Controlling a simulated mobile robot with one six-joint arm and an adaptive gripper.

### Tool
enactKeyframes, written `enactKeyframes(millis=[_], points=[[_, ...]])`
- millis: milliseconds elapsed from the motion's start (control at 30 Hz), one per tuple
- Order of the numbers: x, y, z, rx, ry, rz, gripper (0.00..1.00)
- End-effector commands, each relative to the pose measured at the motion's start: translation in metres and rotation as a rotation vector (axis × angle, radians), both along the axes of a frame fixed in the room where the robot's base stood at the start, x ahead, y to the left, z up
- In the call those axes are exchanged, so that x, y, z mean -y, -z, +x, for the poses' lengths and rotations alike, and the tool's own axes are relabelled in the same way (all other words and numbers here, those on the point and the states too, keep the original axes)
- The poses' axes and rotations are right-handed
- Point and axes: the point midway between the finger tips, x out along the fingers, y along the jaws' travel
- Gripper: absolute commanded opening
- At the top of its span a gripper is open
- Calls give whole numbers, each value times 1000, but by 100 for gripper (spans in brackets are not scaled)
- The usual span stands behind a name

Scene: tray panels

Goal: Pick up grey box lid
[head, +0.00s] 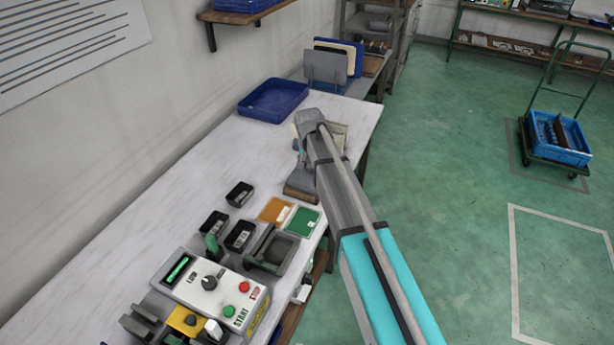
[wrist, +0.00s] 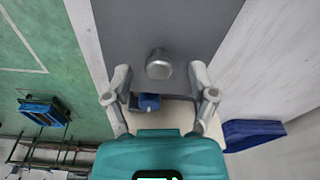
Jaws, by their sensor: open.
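The grey box lid (wrist: 205,28) fills the upper middle of the wrist view as a flat grey surface with a round metallic knob (wrist: 160,65). My gripper (wrist: 160,76) is open, with one finger on each side of the knob in the picture. I see no contact between the fingers and the knob. In the head view, my arm covers much of this spot. A grey part (head: 302,178), probably of the lid, shows beside my arm near the table's right edge. My gripper's fingers are mostly hidden there.
A cream-coloured object (head: 338,133) lies just beyond my wrist. A blue tray (head: 273,101) stands at the table's back. Orange (head: 275,211) and green (head: 303,222) panels, small black bins (head: 239,194) and a control box (head: 210,290) stand nearer. The table's left middle is clear.

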Motion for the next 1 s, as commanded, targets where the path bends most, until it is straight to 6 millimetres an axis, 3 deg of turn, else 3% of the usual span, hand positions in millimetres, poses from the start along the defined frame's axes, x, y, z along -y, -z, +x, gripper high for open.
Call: enactKeyframes(millis=[200,833,867,1000], points=[[0,12,1,0,0,0,73],[1,12,2,0,0,0,73],[1,12,2,0,0,0,71],[1,12,2,0,0,0,45]])
